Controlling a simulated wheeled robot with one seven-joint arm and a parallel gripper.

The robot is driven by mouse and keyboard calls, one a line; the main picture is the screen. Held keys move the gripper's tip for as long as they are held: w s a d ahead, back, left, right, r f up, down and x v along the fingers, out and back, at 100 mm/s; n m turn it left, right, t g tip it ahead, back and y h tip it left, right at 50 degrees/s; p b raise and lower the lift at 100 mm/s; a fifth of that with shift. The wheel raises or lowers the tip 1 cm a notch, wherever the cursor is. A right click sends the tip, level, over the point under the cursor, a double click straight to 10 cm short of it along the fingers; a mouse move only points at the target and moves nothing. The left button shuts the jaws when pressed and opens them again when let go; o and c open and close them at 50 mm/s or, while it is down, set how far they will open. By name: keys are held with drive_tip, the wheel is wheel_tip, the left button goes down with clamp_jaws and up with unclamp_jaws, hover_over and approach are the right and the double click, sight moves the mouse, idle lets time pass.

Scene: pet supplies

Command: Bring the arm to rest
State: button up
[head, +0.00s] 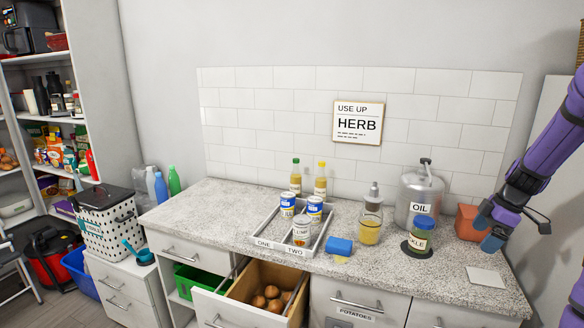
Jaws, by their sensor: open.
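My purple arm (547,150) comes in from the right edge and reaches down over the right end of the counter. My gripper (486,232) is at its lower end, near the reddish-brown block-like object (466,222) and to the right of the pickle jar (421,233). It appears open, with nothing seen in it. Whether it touches the reddish-brown object cannot be told.
A drawer of potatoes (266,296) stands open in front.

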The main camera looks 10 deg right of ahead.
drive_tip(key=s+a+r+m+h, duration=0.1)
drive_tip(key=s+a+r+m, duration=0.1)
drive_tip(key=a+r, duration=0.7)
drive_tip(key=s+a+r+m+h, duration=0.1)
drive_tip(key=s+a+r+m, duration=0.15)
drive_tip(key=a+r, duration=0.6)
drive_tip(key=s+a+r+m+t, duration=0.3)
drive_tip(key=s+a+m, duration=0.3)
drive_tip(key=s+a, duration=0.7)
drive_tip(key=s+r, duration=0.1)
drive_tip(key=s, duration=0.2)
drive_tip(key=shift+a+m+h, duration=0.3)
drive_tip(key=shift+m+h, duration=0.05)
drive_tip(key=shift+h, duration=0.05)
drive_tip(key=shift+r, duration=0.1)
drive_tip(key=shift+c, duration=0.2)
